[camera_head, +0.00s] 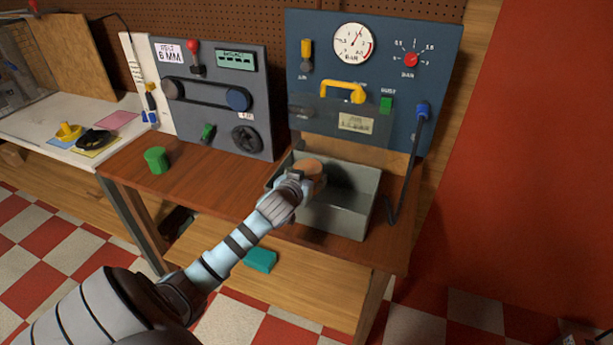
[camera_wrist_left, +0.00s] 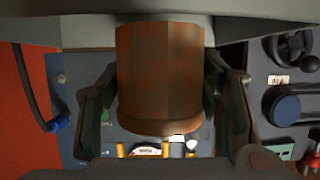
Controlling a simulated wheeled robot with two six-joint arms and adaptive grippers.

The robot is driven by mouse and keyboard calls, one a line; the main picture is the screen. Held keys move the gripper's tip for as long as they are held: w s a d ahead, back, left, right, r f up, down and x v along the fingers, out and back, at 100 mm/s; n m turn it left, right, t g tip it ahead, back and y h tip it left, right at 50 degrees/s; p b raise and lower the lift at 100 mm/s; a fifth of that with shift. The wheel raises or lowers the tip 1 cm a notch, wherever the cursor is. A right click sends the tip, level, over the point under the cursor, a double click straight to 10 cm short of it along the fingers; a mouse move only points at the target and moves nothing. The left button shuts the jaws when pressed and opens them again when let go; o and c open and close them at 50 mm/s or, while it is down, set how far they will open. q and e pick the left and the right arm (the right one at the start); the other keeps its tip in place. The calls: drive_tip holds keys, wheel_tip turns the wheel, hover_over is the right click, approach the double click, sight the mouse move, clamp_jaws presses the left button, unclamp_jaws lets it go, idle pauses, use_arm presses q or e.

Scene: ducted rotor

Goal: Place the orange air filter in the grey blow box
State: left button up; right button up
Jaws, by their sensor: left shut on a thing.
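The orange air filter (camera_head: 311,166) is a short brown-orange cylinder. It fills the middle of the left wrist view (camera_wrist_left: 160,70), between the two dark fingers. My left gripper (camera_head: 299,177) is shut on it at the left end of the grey blow box (camera_head: 338,220). The filter overlaps the box opening in the head view. I cannot tell how deep it is or whether it touches the box. The box is open-topped and stands on the wooden bench. Its grey wall shows along the top of the left wrist view (camera_wrist_left: 75,32). My right gripper is not in view.
A blue gauge panel (camera_head: 440,60) with a clear guard and yellow handle (camera_head: 344,88) rises behind the box. A hose (camera_head: 407,160) hangs at its right. A grey belt panel (camera_head: 215,125) stands left. A green cylinder (camera_head: 156,160) stands on the bench (camera_head: 215,190).

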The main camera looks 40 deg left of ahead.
use_arm(q)
drive_tip(key=shift+f, duration=0.2)
drive_tip(key=o, duration=1.2)
drive_tip(key=shift+r, duration=0.1)
drive_tip(key=p+v, duration=0.1)
drive_tip(key=v, duration=1.1)
drive_tip(key=shift+r+p, duration=0.3)
drive_tip(key=shift+p, duration=0.1)
